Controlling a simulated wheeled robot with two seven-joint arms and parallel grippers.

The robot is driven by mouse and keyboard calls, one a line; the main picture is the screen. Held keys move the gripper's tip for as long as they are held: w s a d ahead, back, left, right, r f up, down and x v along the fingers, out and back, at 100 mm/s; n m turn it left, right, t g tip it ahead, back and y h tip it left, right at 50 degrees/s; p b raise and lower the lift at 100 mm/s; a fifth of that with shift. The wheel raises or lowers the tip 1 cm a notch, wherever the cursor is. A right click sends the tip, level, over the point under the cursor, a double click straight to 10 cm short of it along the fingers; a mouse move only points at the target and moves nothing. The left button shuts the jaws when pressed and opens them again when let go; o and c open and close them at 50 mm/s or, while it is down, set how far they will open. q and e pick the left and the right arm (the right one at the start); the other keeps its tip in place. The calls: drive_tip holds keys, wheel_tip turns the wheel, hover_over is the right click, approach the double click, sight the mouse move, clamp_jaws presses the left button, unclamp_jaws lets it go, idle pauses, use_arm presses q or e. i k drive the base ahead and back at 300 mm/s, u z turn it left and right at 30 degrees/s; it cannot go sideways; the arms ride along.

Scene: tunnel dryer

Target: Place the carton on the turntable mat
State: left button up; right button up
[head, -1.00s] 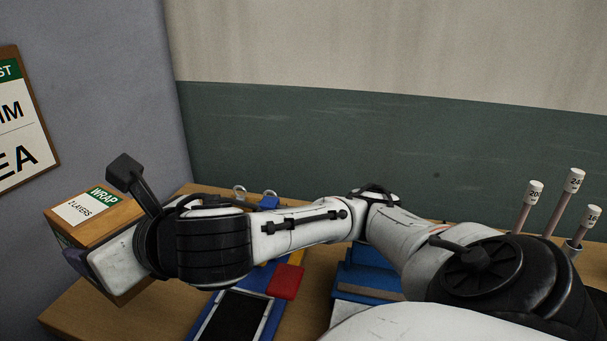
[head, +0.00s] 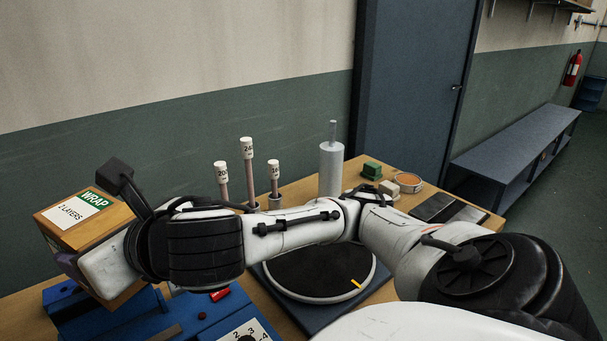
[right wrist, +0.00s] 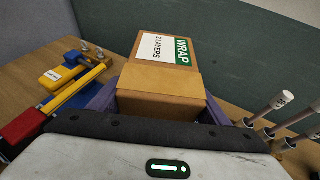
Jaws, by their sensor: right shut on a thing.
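The carton (head: 85,232) is a brown box with a green and white label reading "WRAP 2 LAYERS". It is at the left of the head view and also shows in the right wrist view (right wrist: 160,80). My right gripper (head: 68,264) is shut on it, with purple fingers on both sides in the right wrist view. The carton is held above the bench. The turntable mat (head: 310,278) is a black disc with a pale rim and a yellow mark, right of the carton and partly hidden behind my right arm. My left gripper is not in view.
Numbered rods (head: 247,170) and a grey cylinder (head: 331,168) stand behind the turntable. Green and beige blocks (head: 372,170), a round tin (head: 408,182) and dark flat plates (head: 435,207) lie to the right. A blue fixture (head: 110,318) is below the carton. The mat's visible surface is bare.

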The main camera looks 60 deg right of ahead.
sight(319, 252)
drive_tip(key=z, duration=1.2)
drive_tip(key=k, duration=0.7)
drive_tip(key=u, duration=0.3)
drive_tip(key=i, duration=0.5)
